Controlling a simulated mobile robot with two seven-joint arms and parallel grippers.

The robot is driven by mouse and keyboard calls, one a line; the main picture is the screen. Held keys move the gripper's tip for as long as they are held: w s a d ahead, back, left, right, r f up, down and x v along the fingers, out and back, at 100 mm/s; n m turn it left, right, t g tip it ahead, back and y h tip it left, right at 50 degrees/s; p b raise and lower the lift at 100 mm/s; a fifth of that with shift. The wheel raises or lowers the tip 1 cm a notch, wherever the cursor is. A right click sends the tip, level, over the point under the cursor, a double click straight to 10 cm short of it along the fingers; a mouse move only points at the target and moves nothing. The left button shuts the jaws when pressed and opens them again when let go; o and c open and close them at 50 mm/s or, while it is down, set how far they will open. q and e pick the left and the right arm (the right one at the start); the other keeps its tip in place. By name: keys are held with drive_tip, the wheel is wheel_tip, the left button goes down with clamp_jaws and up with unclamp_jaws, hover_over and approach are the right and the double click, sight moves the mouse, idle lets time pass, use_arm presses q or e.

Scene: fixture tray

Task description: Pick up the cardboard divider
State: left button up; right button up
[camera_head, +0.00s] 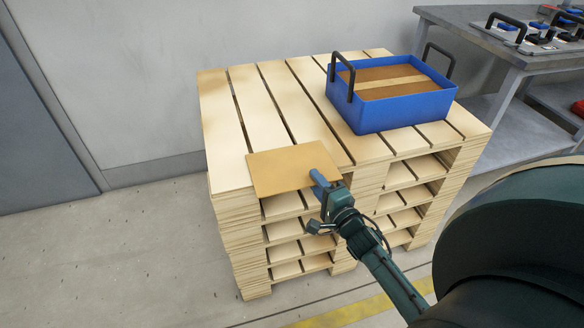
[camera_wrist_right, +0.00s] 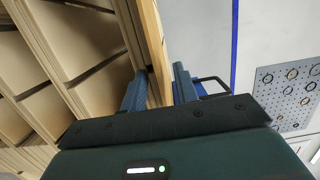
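The cardboard divider (camera_head: 285,168) is a flat tan sheet. It lies on the front left part of the pallet stack, with its near edge out at the stack's front edge. My right gripper (camera_head: 318,180) is at the divider's near right corner, one blue finger showing over the top face. In the right wrist view my right gripper (camera_wrist_right: 160,88) has a finger on each side of the divider (camera_wrist_right: 153,45), seen nearly edge-on. The fingers are close to it; whether they press on it I cannot tell. My left gripper is not in view.
The wooden pallet stack (camera_head: 240,125) carries a blue crate (camera_head: 405,110) with black handles at its back right. Bare slats lie behind the divider. A grey workbench (camera_head: 460,22) with several tools stands at the upper right. A wall is behind.

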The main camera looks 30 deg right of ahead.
drive_tip(key=shift+w, duration=0.7)
drive_tip(key=shift+c, duration=0.4)
clamp_jaws()
